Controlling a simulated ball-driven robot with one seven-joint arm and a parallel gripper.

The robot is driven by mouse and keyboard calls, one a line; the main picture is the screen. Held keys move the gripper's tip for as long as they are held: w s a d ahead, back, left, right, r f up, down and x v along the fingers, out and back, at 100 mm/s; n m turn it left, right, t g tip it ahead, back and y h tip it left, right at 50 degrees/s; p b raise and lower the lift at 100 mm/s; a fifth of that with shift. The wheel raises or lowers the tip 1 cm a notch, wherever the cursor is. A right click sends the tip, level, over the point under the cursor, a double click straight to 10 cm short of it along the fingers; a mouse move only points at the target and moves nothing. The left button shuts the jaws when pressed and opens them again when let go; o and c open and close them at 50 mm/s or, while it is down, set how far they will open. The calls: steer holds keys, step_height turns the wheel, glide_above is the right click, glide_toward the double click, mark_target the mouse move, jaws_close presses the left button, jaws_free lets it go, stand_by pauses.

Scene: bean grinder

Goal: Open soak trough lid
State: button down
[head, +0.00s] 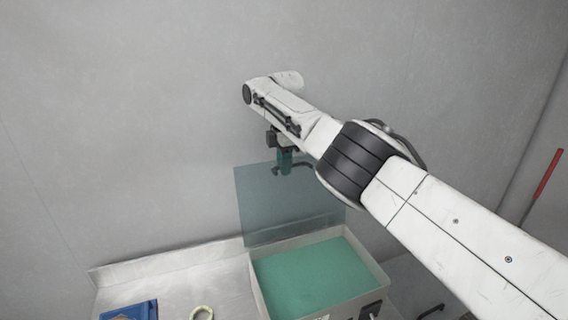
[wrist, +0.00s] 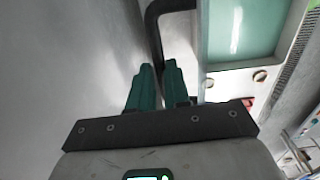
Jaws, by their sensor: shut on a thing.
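The soak trough (head: 384,281) is a pale box with green contents, at the bottom of the head view. Its lid (head: 262,212) is a see-through bluish panel. It stands raised and roughly upright at the trough's back edge, close to the grey wall. My gripper (head: 285,163) is at the lid's upper edge, pointing down, with its teal fingers closed at the dark lid handle (head: 305,169). In the wrist view the black handle bar (wrist: 153,35) runs down to the fingertips (wrist: 160,75). The grip itself is partly hidden by the fingers.
A metal counter (head: 180,282) lies left of the trough. On it are a blue object (head: 130,311) and a cream ring (head: 201,313), both cut by the frame. The wall (head: 130,130) is close behind the lid. A red rod (head: 548,172) stands at far right.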

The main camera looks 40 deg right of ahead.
steer(key=shift+w+d, duration=0.2)
steer(key=shift+w, duration=0.15)
steer(key=c, duration=1.5)
jaws_free()
steer(key=o, duration=0.3)
steer(key=shift+w+d+f, duration=0.15)
steer(key=shift+w+d, duration=0.05)
steer(key=shift+d, duration=0.05)
steer(key=shift+o, duration=0.2)
step_height(320, 180, up, 11)
steer(key=p, duration=0.1)
steer(key=shift+s+a+p, duration=0.15)
steer(key=shift+s+p, duration=0.2)
steer(key=shift+f, duration=0.15)
